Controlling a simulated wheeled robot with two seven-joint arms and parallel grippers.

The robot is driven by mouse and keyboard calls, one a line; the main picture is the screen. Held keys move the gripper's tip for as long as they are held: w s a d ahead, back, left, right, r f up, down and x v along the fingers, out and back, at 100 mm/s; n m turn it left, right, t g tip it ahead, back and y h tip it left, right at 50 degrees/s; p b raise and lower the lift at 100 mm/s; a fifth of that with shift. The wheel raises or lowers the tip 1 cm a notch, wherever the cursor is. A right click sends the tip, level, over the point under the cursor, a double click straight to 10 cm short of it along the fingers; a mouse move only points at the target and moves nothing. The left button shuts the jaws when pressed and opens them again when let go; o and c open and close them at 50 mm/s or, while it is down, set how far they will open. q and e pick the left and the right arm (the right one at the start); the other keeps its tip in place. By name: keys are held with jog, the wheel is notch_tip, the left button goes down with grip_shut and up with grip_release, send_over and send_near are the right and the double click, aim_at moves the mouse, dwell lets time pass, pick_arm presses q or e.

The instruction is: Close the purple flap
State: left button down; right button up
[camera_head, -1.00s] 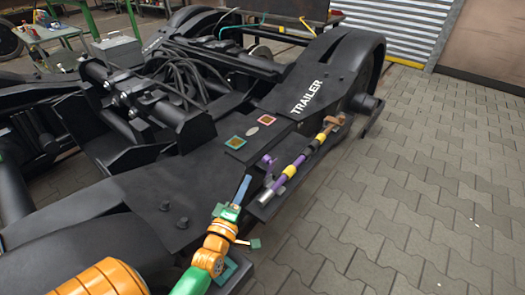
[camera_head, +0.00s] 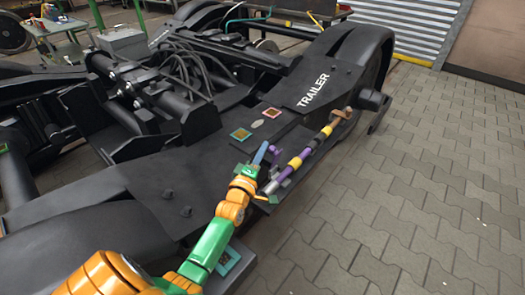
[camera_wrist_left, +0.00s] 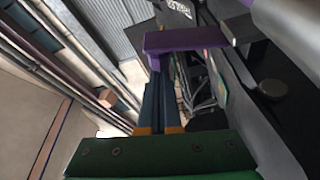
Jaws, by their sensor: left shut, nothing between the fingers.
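The purple flap (camera_head: 275,152) is a small piece on the side of the black bogie frame, next to a purple and yellow rod (camera_head: 296,163). In the left wrist view, the purple flap (camera_wrist_left: 185,38) is a broad bar crossing just beyond my fingertips. My left gripper (camera_head: 263,147) is shut and empty, its blue fingers close beside the flap in the head view. In the left wrist view my left gripper (camera_wrist_left: 158,75) has its fingers together, tips at the flap's lower edge. I cannot tell if they touch. My right gripper is not in view.
The bogie frame (camera_head: 150,180) fills the left and middle, with cables on top. Small square plates (camera_head: 241,134) lie on its top near my gripper. A grey box (camera_head: 123,42) stands at the back left. The paved floor (camera_head: 430,190) at right is clear.

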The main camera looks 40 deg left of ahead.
aim_at(276, 156)
pick_arm(q)
jog(key=shift+d, duration=0.1)
